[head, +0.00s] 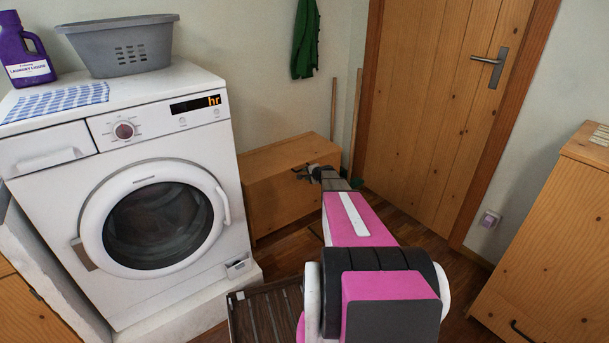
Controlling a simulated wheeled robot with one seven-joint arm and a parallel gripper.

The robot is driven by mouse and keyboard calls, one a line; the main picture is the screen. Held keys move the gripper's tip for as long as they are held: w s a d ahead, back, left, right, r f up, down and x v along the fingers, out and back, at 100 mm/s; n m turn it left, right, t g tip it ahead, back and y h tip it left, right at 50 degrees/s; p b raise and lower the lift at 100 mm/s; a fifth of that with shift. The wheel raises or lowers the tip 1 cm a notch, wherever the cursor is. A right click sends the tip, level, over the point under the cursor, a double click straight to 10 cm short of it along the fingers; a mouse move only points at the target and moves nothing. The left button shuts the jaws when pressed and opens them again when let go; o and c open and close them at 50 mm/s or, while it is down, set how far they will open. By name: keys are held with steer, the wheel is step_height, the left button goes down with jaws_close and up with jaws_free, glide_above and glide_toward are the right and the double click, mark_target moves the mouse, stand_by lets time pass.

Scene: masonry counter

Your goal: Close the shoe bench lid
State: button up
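The shoe bench appears to be the low wooden box (275,207) against the back wall, to the right of the washing machine. Its top panel, the lid (278,155), looks flat or nearly flat; I cannot tell whether a small gap remains along its front edge. My arm reaches forward from the lower right. My gripper (300,173) is at the upper front of the bench, near the lid's front edge. It is small and dark here, so I cannot tell whether it touches the wood or how its fingers stand.
A white washing machine (215,255) stands at the left, with a grey basket (118,50) on top. A wooden door (430,110) is behind at the right. A wooden cabinet (560,250) stands at the right edge. A dark slatted piece (262,315) is low in front.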

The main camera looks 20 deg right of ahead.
steer(key=v, duration=0.7)
steer(key=shift+r, duration=0.15)
